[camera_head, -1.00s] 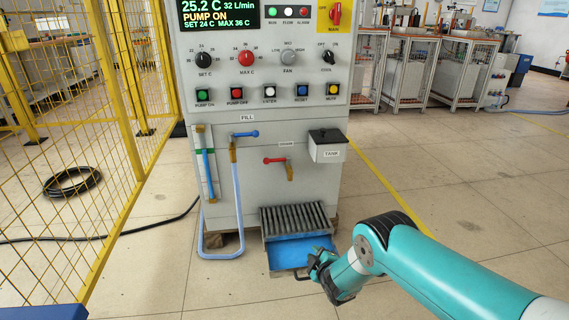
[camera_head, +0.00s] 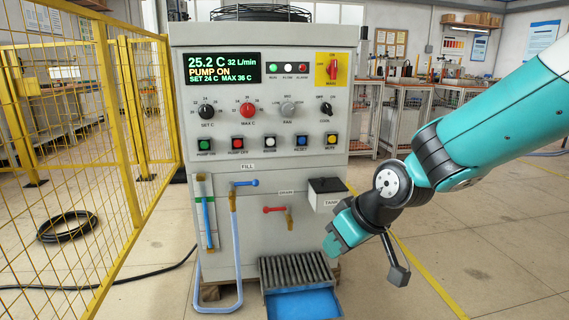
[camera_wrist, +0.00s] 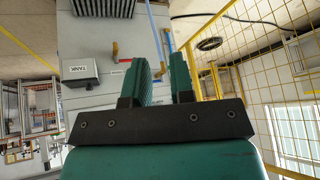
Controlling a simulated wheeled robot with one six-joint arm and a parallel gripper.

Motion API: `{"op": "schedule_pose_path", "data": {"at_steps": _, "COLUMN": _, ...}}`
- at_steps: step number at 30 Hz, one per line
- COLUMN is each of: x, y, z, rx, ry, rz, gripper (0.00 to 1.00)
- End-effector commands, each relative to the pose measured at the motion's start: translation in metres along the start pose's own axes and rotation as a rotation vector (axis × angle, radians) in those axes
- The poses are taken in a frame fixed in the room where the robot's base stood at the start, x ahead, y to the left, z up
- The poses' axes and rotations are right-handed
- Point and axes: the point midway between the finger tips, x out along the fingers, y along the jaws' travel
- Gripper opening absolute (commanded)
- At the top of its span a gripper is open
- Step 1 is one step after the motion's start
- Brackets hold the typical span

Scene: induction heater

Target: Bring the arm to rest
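My arm reaches in from the right in the head view. My gripper (camera_head: 334,241) is in front of the lower right part of the grey cabinet (camera_head: 220,262), below the black-lidded tank box (camera_head: 326,192). In the wrist view my gripper (camera_wrist: 164,80) shows two green fingers standing apart with nothing between them. The cabinet and the tank box (camera_wrist: 80,70) appear upside down there, beyond the fingers.
The display (camera_head: 221,68) reads 25.2 C and PUMP ON. A blue tray (camera_head: 304,304) lies under a dark grate (camera_head: 297,270) at the cabinet's foot. A yellow mesh fence (camera_head: 75,150) stands left, with a coiled black hose (camera_head: 67,226) behind it. Floor at right is clear.

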Motion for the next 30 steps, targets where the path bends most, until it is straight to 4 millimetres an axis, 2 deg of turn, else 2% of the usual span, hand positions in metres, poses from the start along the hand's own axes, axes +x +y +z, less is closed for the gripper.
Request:
{"op": "schedule_pose_path", "data": {"at_steps": 1, "x": -0.025, "y": -0.013, "z": 0.012, "rx": 0.016, "ry": -0.024, "rz": -0.024, "gripper": 0.22}}
{"op": "schedule_pose_path", "data": {"at_steps": 6, "x": -0.087, "y": -0.057, "z": 0.064, "rx": 0.067, "ry": -0.138, "rz": -0.102, "gripper": 0.22}}
{"op": "schedule_pose_path", "data": {"at_steps": 9, "x": -0.114, "y": -0.079, "z": 0.094, "rx": 0.084, "ry": -0.198, "rz": -0.134, "gripper": 0.22}}
{"op": "schedule_pose_path", "data": {"at_steps": 15, "x": -0.152, "y": -0.112, "z": 0.149, "rx": 0.106, "ry": -0.302, "rz": -0.172, "gripper": 0.22}}
{"op": "schedule_pose_path", "data": {"at_steps": 17, "x": -0.163, "y": -0.121, "z": 0.159, "rx": 0.11, "ry": -0.329, "rz": -0.179, "gripper": 0.22}}
{"op": "schedule_pose_path", "data": {"at_steps": 18, "x": -0.176, "y": -0.121, "z": 0.147, "rx": 0.111, "ry": -0.327, "rz": -0.179, "gripper": 0.22}}
{"op": "schedule_pose_path", "data": {"at_steps": 23, "x": -0.206, "y": -0.124, "z": 0.127, "rx": 0.11, "ry": -0.327, "rz": -0.179, "gripper": 0.22}}
{"op": "schedule_pose_path", "data": {"at_steps": 30, "x": -0.265, "y": -0.13, "z": 0.09, "rx": 0.11, "ry": -0.325, "rz": -0.179, "gripper": 0.22}}
